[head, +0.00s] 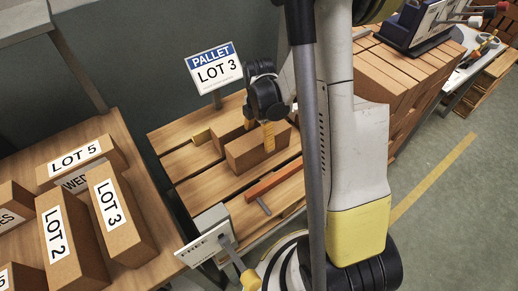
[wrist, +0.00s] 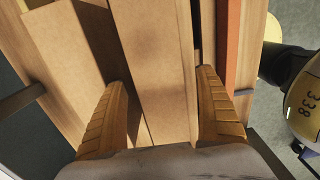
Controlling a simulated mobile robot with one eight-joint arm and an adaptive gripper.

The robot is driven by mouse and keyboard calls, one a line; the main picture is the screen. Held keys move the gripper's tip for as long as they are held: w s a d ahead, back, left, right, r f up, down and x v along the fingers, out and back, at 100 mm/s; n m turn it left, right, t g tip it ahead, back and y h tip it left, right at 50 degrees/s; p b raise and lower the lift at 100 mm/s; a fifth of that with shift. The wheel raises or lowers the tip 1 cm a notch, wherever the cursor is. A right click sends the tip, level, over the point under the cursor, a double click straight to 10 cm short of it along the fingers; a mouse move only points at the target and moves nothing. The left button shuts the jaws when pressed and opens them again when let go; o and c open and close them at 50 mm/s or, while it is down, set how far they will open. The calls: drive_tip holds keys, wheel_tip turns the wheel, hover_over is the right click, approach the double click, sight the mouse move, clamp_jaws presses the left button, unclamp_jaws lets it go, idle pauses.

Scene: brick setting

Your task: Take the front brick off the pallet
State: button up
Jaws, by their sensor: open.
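The pallet (head: 205,188) is a slatted wooden platform with the sign "PALLET LOT 3" (head: 214,70) behind it. The front brick (head: 245,153), a plain brown block, lies on the slats. Another brown brick (head: 226,131) lies just behind it, partly hidden. My gripper (head: 268,135) is over the front brick, with one yellow ribbed finger showing against its top. In the wrist view my gripper (wrist: 162,92) is open, its fingers to either side of the front brick's top (wrist: 155,45). Whether the fingers touch it I cannot tell.
An orange-red bar-like tool (head: 272,181) lies in front of the brick on the pallet; it also shows in the wrist view (wrist: 243,45). A "FREE" sign (head: 205,243) stands at the near edge. Labelled cartons (head: 122,215) fill the left table. Stacked bricks (head: 385,75) stand right.

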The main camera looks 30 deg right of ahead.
drive_tip(key=c, duration=1.5)
drive_tip(key=shift+r, duration=0.2)
